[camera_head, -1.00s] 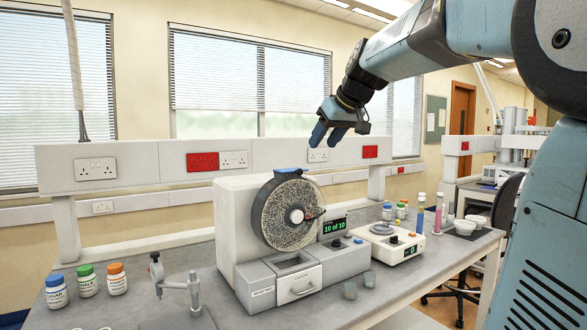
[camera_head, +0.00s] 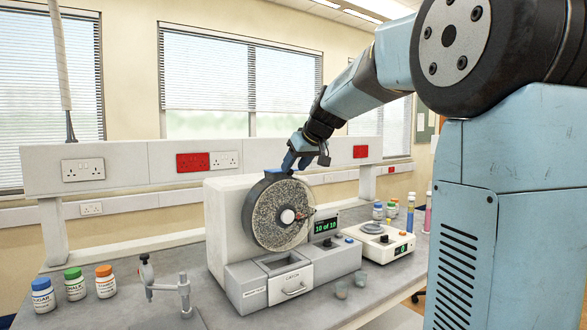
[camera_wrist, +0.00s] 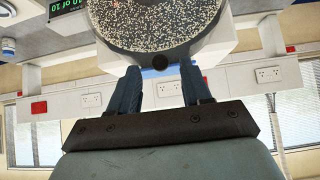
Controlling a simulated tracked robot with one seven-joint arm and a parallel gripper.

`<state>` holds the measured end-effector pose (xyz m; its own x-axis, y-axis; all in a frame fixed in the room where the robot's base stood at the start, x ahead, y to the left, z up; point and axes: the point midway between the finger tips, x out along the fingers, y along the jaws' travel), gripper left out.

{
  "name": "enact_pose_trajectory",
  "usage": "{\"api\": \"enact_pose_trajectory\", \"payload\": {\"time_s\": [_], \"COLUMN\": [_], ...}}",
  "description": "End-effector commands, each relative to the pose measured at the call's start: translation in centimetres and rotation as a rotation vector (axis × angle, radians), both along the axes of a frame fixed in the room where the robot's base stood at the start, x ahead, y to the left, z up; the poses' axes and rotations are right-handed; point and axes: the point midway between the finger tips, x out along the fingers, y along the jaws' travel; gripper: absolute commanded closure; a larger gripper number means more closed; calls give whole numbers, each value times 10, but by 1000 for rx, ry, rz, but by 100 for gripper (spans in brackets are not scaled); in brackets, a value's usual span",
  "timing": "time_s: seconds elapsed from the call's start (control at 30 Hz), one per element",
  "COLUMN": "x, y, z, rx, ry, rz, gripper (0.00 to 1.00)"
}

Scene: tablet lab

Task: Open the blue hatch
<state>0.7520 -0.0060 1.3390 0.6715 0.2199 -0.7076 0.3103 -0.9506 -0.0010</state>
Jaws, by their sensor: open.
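The blue hatch (camera_head: 274,171) is a small flat cover on top of the drum (camera_head: 274,215), a round drum full of speckled tablets on a pale machine. It looks closed in the head view. My gripper (camera_head: 291,167) is just above the drum's top, at the right end of the hatch; whether it touches cannot be told. In the wrist view my gripper (camera_wrist: 162,76) is open, its two blue fingers apart. A bit of blue, seemingly the hatch (camera_wrist: 150,73), and a dark round knob (camera_wrist: 160,62) show between them, under the drum's rim in this upside-down picture.
A drawer (camera_head: 290,286) marked CATCH sits below the drum, beside a "10 of 10" display (camera_head: 326,226). A scale (camera_head: 377,241) stands to the right. Capped bottles (camera_head: 75,284) and a metal clamp stand (camera_head: 184,295) are at the left. A socket rail (camera_head: 110,165) runs behind the machine.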

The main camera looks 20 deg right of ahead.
Motion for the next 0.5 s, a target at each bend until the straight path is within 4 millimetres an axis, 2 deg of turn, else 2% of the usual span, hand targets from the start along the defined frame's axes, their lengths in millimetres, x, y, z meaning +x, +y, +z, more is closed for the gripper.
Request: {"api": "enact_pose_trajectory", "payload": {"time_s": [0.2, 0.5], "x": [10, 11], "y": [4, 4], "z": [-11, -12], "rx": [1, 0], "ry": [0, 0], "rz": [1, 0], "gripper": [52, 52]}}
